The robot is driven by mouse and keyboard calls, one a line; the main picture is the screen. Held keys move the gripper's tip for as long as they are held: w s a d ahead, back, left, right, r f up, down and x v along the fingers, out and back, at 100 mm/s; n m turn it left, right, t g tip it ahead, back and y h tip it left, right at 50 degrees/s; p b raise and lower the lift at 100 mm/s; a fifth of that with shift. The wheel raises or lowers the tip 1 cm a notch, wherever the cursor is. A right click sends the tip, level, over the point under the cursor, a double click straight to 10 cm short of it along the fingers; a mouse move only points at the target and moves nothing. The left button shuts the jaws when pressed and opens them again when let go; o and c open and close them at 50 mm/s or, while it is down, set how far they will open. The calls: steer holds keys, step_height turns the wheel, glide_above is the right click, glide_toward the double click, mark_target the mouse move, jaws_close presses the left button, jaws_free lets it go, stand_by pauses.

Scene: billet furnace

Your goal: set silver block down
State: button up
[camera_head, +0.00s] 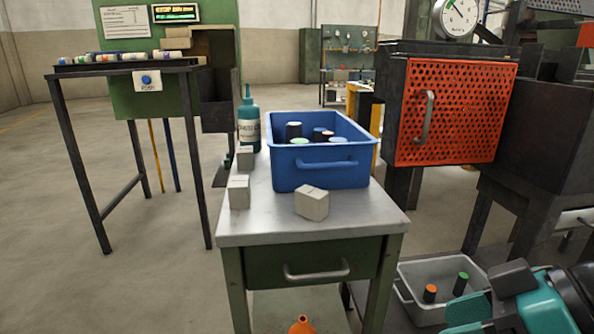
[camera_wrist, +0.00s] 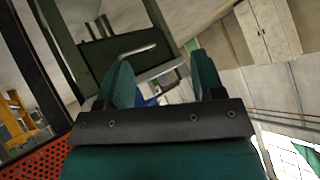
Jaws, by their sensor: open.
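Several small silver-grey blocks rest on the metal top of the green-legged table (camera_head: 270,228) in the head view. One block (camera_head: 312,203) sits tilted in heading near the front, one block (camera_head: 239,192) stands at the left edge, and one block (camera_head: 245,157) is behind it by the bottle. My gripper (camera_head: 490,305) is at the lower right, away from these blocks and by the grey bin. In the wrist view my gripper (camera_wrist: 162,75) has its teal fingers apart, with no block seen between them.
A blue bin (camera_head: 322,180) with several cylinders and a teal bottle (camera_head: 249,120) occupy the table's back. A grey bin (camera_head: 410,295) holds two dark cylinders. The orange perforated furnace door (camera_head: 465,115) is at right. A dark rack table (camera_head: 125,70) stands left.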

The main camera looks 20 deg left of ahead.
steer(key=w+a+r+n+t+y+p, duration=0.1)
steer(key=w+a+r+n+y+p, duration=0.1)
steer(key=w+a+r+y+p, duration=0.25)
steer(key=t+y+p, duration=0.1)
steer(key=t+p, duration=0.1)
steer(key=t, duration=0.1)
glide_toward(324, 198)
steer(key=shift+t+y, duration=0.25)
steer(key=shift+t, duration=0.05)
steer(key=p+x, duration=0.1)
steer(key=x, duration=0.2)
steer(key=p+x, duration=0.1)
steer(key=x, duration=0.2)
steer(key=shift+f, duration=0.25)
steer(key=shift+m, duration=0.3)
steer(key=shift+f+p+x, duration=0.2)
steer(key=shift+p+x, duration=0.45)
steer(key=shift+x, duration=2.2)
steer(key=shift+s+d, duration=0.1)
steer(key=c, duration=1)
jaws_close()
steer(key=shift+r, duration=0.15)
